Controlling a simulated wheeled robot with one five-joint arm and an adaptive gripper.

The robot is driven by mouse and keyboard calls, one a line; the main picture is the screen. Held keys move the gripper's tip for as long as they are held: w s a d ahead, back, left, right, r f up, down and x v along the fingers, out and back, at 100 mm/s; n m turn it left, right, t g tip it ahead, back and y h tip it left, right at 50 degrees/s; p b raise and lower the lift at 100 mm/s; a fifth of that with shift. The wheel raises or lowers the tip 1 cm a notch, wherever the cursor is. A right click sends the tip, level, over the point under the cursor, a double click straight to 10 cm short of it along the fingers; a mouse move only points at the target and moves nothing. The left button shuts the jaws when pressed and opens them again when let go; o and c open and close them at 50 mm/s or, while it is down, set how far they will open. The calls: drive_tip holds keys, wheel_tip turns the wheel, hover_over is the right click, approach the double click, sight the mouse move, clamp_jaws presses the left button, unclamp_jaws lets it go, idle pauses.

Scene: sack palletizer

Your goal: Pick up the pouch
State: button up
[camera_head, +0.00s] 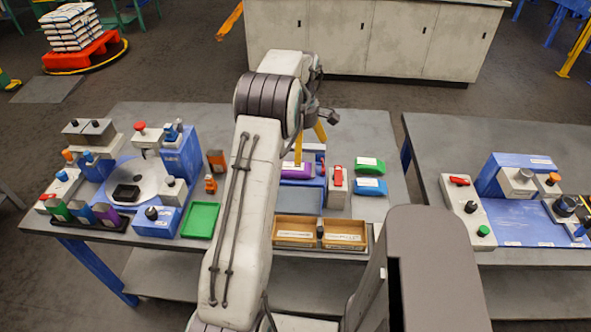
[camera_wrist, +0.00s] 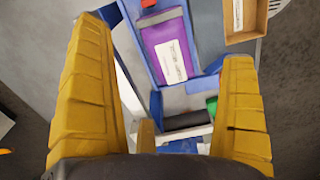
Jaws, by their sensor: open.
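A purple pouch (camera_head: 297,170) with a white label lies in a blue fixture (camera_head: 322,182) on the left table, partly hidden behind my arm in the head view. In the wrist view the purple pouch (camera_wrist: 170,48) lies flat between the blue walls, in the gap between my fingers. My gripper (camera_head: 309,145) is open, its yellow fingers pointing down over the fixture. In the wrist view my gripper (camera_wrist: 166,45) is empty, with fingers on both sides of the pouch's picture. A green pouch (camera_head: 370,165) and a blue pouch (camera_head: 370,187) lie to the right.
Two wooden boxes (camera_head: 294,232) stand at the table's front, and a green tray (camera_head: 201,220) lies left of my arm. A red-handled device (camera_head: 338,180) stands close right of the purple pouch. A round-plate machine (camera_head: 140,178) and several upright pouches (camera_head: 81,211) occupy the left.

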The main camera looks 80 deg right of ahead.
sight(297, 170)
drive_tip(key=shift+f, duration=0.4)
drive_tip(key=shift+s+f+p, duration=0.1)
drive_tip(key=shift+f+p, duration=0.75)
drive_tip(key=shift+f, duration=2.45)
drive_tip(key=c, duration=1.2)
